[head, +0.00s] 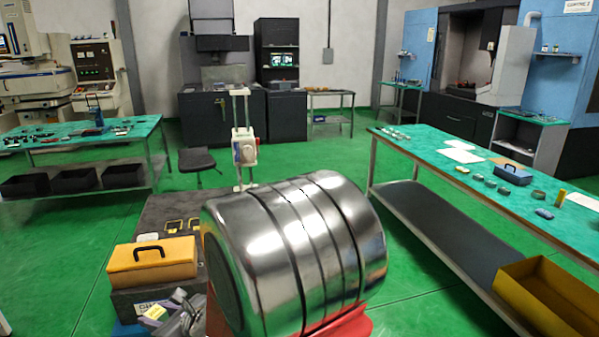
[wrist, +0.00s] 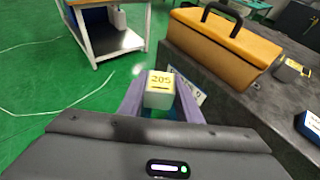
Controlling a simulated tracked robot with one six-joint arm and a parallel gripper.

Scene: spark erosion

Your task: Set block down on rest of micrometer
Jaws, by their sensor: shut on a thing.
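A small grey block with a yellow top marked 205 (wrist: 160,90) is held between the two purple-grey fingers of my gripper (wrist: 160,104) in the wrist view. My gripper is shut on it. The block's yellow label (head: 155,312) and my gripper (head: 172,320) show at the lower left of the head view, in front of a dark slab. In the wrist view the block appears left of the slab's edge, with green floor behind it. I cannot make out a micrometer or its rest for sure in either view.
A yellow-orange toolbox with a black handle (head: 152,261) stands on the dark slab (wrist: 225,85) close to my gripper. A white column device (head: 244,150) stands farther back. Green-topped benches stand left (head: 60,141) and right (head: 431,146).

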